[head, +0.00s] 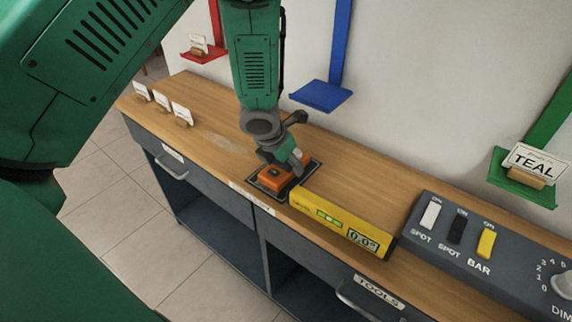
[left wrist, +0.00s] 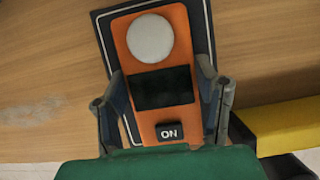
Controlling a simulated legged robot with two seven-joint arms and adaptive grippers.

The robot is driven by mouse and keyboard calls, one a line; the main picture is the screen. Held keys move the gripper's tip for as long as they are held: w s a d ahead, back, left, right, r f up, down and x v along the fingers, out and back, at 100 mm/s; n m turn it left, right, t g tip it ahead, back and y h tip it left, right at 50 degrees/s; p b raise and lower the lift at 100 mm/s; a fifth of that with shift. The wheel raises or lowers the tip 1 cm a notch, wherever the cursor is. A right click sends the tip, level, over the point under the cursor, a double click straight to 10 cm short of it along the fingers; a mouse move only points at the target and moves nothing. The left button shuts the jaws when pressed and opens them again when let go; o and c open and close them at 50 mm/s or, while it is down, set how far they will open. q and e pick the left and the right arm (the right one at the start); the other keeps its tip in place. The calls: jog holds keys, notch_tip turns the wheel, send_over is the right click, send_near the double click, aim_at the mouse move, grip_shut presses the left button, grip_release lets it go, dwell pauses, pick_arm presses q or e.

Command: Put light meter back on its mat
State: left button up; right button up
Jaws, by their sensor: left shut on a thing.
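The light meter is an orange block (head: 273,179) at the middle of the bench in the head view. In the left wrist view the light meter (left wrist: 157,100) shows a white dome, a dark screen and an ON button. The dark mat (head: 311,168) with a pale border line lies under it, and the mat (left wrist: 203,35) shows around its far end. My left gripper (head: 291,170) is shut on the light meter, one finger on each side. I cannot tell whether the meter touches the mat. My right gripper is not in view.
A yellow level (head: 340,224) stands close to the mat's right. A switch panel (head: 470,240) sits further right. Small white cards (head: 162,100) stand at the bench's left. Red, blue (head: 321,95) and green shelves hang behind. Bench behind the mat is clear.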

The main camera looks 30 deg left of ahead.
aim_at(275, 170)
pick_arm(q)
jog(key=shift+d, duration=0.15)
jog(key=o, duration=1.3)
jog(key=shift+o, duration=0.2)
jog(key=shift+a+f, duration=0.1)
jog(key=shift+a, duration=0.15)
jog(key=shift+s+a+r, duration=0.1)
jog(key=shift+s+r, duration=0.05)
jog(key=shift+r, duration=0.3)
jog(key=p+v, duration=0.3)
jog(key=v, duration=0.7)
jog(key=shift+s+d+r, duration=0.1)
jog(key=shift+d+r, duration=0.1)
jog(key=shift+r, duration=0.2)
jog(key=shift+s+a+r, duration=0.15)
jog(key=shift+r, duration=0.05)
